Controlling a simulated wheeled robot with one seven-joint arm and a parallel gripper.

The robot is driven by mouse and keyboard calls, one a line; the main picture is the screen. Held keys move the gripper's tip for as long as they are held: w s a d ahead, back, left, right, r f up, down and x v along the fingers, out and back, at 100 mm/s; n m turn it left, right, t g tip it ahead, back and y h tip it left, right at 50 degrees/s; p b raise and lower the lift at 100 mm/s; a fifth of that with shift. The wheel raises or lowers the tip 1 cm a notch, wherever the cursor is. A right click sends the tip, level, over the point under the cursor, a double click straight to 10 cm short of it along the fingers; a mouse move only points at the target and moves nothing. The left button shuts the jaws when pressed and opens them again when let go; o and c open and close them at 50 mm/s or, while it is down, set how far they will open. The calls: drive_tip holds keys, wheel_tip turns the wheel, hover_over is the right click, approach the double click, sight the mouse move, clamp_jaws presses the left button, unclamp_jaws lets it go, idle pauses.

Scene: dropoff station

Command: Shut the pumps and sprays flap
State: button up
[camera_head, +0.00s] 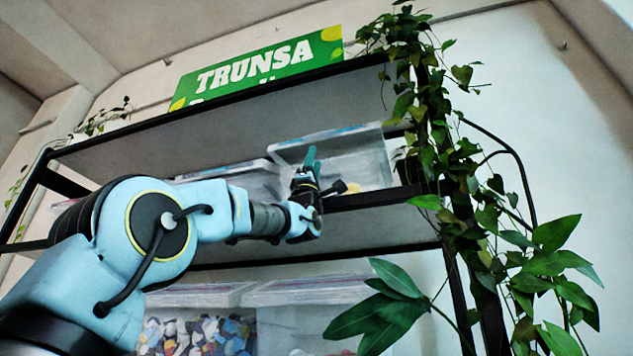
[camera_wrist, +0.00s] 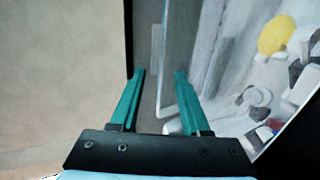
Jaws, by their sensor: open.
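My gripper (camera_head: 308,170) is at the upper shelf, in front of a translucent bin (camera_head: 370,170) with a pale raised flap (camera_head: 325,141). I cannot read any label, so I cannot tell whether this is the pumps and sprays flap. In the wrist view my gripper (camera_wrist: 159,75) is open, its two green fingers apart with nothing clearly held between them. A translucent bin wall (camera_wrist: 205,55) runs beside the right finger; I cannot tell if they touch. Past it lie a yellow round piece (camera_wrist: 276,36) and several white and dark pieces.
A second translucent bin (camera_head: 240,177) stands to the left on the dark-framed shelf (camera_head: 395,228). Below are bins with coloured pieces (camera_head: 195,333). Leafy vines (camera_head: 425,130) hang along the right post, and leaves (camera_head: 380,310) reach across the lower front. A green sign (camera_head: 262,67) is above.

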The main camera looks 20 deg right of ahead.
drive_tip(key=r+m+y+p, duration=0.1)
drive_tip(key=r+m+p, duration=0.1)
drive_tip(key=r, duration=0.1)
drive_tip(key=a+r+m+y+p, duration=0.1)
drive_tip(key=r+m+y+p, duration=0.1)
drive_tip(key=r+p, duration=0.1)
drive_tip(key=r+m+g+y+p, duration=0.1)
drive_tip(key=r+m+p, duration=0.1)
drive_tip(key=r+p, duration=0.1)
drive_tip(key=shift+s+a+m, duration=0.2)
drive_tip(key=shift+s+m, duration=0.1)
clamp_jaws()
wheel_tip(320, 180, up, 10)
drive_tip(key=m+g+y+p, duration=0.1)
drive_tip(key=m+g+p, duration=0.4)
drive_tip(key=m+p, duration=0.85)
hover_over(324, 134)
drive_tip(key=p, duration=0.2)
drive_tip(key=shift+w+a+n, duration=0.1)
drive_tip(key=shift+n, duration=0.95)
wheel_tip(324, 134, down, 4)
drive_tip(key=b, duration=0.2)
drive_tip(key=shift+w+b, duration=0.15)
drive_tip(key=shift+b, duration=0.15)
drive_tip(key=shift+d+f, duration=0.2)
drive_tip(key=shift+f, duration=0.1)
drive_tip(key=shift+f+b, duration=0.1)
drive_tip(key=shift+b, duration=0.25)
